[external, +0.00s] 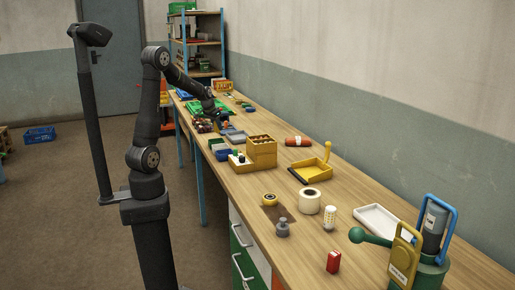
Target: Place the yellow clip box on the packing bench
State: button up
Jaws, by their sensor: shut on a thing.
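My gripper (222,119) is small and far off over the far part of the wooden packing bench (345,215). It points down and is shut on a small orange-yellow thing (226,126). The fingers hide much of this thing, and it is too small to tell surely whether it is the yellow clip box. I cannot tell whether it touches what lies below.
Grey and blue boxes (234,136) lie close by my gripper. A yellow stepped bin (261,152) stands nearer, with a yellow dustpan-like tray (311,171) to its right. A tape roll (309,201) and green press (432,275) stand nearer still.

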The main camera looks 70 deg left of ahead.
jog(key=a+f, duration=0.1)
jog(key=a, duration=0.1)
jog(key=s+a+f, duration=0.1)
jog(key=a, duration=0.1)
jog(key=a+f, duration=0.2)
jog(key=shift+s+a, duration=0.1)
jog(key=shift+s, duration=0.1)
jog(key=shift+f, duration=1.95)
jog(key=shift+f, duration=0.1)
jog(key=o, duration=0.9)
jog(key=shift+o, duration=0.2)
jog(key=v, duration=1.2)
jog(key=shift+s, duration=0.1)
